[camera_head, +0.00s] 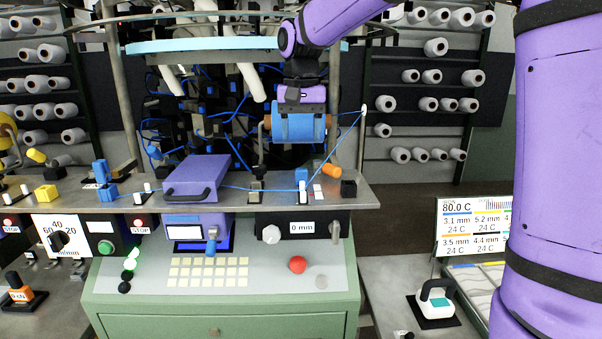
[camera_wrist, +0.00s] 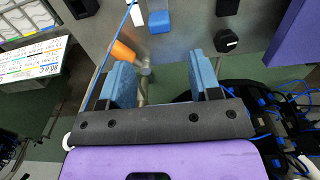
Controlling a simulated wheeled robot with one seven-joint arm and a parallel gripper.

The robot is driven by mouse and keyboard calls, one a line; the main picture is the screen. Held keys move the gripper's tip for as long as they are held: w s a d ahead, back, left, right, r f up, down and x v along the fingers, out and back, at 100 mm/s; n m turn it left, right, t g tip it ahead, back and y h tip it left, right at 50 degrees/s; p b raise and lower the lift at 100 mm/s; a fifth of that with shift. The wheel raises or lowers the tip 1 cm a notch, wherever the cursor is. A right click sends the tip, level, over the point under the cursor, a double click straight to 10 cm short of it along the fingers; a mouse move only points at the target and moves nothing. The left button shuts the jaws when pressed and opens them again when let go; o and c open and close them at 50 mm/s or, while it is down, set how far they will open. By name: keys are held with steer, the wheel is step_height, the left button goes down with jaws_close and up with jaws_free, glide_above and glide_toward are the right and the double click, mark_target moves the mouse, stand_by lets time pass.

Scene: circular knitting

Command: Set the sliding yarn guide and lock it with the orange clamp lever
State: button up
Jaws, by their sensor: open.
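The orange clamp lever (camera_head: 331,170) sticks up at an angle from the machine's metal top, right of the blue block (camera_head: 301,174) that looks like the sliding yarn guide. In the wrist view the orange lever (camera_wrist: 122,52) lies beyond the left finger, and the blue block (camera_wrist: 158,22) is farther off, at top centre. My gripper (camera_head: 300,138) is above and slightly behind them, with blue finger pads. In the wrist view my gripper (camera_wrist: 160,62) is open with nothing held between its fingers. The lever's base is unclear.
Blue yarn (camera_head: 262,189) runs along the top to a thin post (camera_head: 363,120). A purple box (camera_head: 198,177) stands left. A front label (camera_head: 302,227) reads 0 mm. A brown roll is partly hidden behind my gripper.

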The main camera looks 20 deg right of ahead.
mark_target(301, 170)
step_height(301, 170, down, 10)
steer(key=shift+r, duration=0.1)
stand_by(0.4)
jaws_close()
steer(key=shift+w+d, duration=0.3)
steer(key=shift+w, duration=0.45)
jaws_free()
